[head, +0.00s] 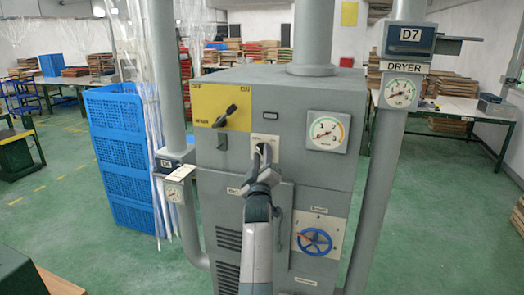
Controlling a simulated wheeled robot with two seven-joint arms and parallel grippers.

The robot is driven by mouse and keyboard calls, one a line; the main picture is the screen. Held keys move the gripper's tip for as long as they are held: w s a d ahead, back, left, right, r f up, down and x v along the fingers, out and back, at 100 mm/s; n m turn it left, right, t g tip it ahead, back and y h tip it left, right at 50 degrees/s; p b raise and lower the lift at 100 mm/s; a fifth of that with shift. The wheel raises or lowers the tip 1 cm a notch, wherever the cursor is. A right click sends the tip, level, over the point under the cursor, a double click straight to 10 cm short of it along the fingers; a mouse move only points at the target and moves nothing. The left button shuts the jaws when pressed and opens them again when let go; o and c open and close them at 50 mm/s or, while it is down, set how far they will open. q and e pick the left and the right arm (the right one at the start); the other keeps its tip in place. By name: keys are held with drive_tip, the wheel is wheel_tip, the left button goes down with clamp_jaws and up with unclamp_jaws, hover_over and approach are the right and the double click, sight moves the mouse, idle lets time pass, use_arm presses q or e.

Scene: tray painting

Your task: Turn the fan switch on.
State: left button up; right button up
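A grey machine cabinet (323,88) stands in front of me. A small pale switch plate (257,138) is on its front, left of the round gauge. My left gripper (263,152) is raised right in front of this plate and covers its lower part and most of the switch. I cannot tell whether the fingers touch the switch, whether they are open or shut, or which way the switch stands. The plate's writing is too small to read. A yellow panel (207,103) with a dark rotary lever (225,116) and OFF and ON marks sits to the upper left. My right gripper is not in view.
A round gauge (327,131) and a blue handwheel (314,242) are on the cabinet front, right of my arm. Vertical pipes flank the cabinet; the right one carries a DRYER sign (405,67). Blue crates (122,160) are stacked at left. Green floor is open on both sides.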

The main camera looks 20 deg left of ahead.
use_arm(q)
drive_tip(key=shift+w+r, duration=0.15)
drive_tip(key=shift+r, duration=0.1)
drive_tip(key=shift+c, duration=0.7)
clamp_jaws()
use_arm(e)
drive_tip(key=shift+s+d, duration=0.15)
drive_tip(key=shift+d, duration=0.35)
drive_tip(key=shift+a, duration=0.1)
